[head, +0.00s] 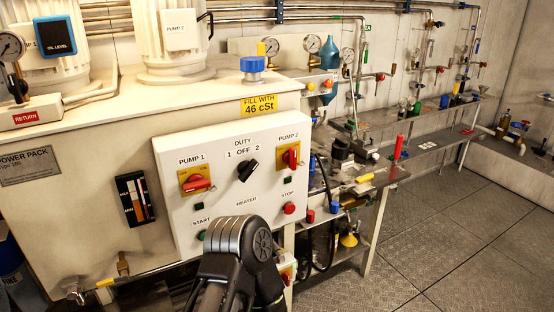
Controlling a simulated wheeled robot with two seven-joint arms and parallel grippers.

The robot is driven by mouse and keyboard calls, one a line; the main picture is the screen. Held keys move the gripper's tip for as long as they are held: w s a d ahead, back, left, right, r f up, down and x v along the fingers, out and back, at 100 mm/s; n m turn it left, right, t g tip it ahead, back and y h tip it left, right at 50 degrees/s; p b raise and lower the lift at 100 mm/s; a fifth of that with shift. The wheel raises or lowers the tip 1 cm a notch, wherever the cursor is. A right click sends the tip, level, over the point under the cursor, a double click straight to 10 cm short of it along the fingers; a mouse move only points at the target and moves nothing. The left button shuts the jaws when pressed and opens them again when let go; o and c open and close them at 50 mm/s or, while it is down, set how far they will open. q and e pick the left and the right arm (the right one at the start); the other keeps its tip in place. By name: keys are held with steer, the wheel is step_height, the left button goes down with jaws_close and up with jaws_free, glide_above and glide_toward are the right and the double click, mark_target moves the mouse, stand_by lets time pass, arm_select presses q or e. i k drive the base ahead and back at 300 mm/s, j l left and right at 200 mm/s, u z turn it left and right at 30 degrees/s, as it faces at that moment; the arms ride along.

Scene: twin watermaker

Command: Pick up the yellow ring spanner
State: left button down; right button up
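I cannot pick out the yellow ring spanner with certainty in the head view. A small yellow piece (364,178) lies on the metal workbench (392,173) right of the power pack, too small to tell its shape. A dark, rounded link of one of my arms rises at the bottom centre, in front of the white control panel (228,150). No fingertips of either gripper show, so I cannot see whether they are open or shut.
The power pack (80,220) fills the left side. A red upright item (398,147) stands on the workbench, and a yellow funnel-like item (348,240) is below. Wall benches with gauges and valves run to the back right. The plated floor (450,240) at right is clear.

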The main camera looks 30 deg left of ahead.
mark_target(361, 179)
steer(key=i+u, duration=0.35)
steer(key=u, duration=0.15)
steer(key=i+l+u, duration=0.15)
steer(key=i+u, duration=0.2)
steer(key=u, duration=0.15)
steer(key=i+l+u, duration=0.15)
steer(key=l, duration=0.15)
steer(key=i+l+u, duration=0.2)
steer(key=l+u, duration=0.15)
steer(key=l, duration=0.25)
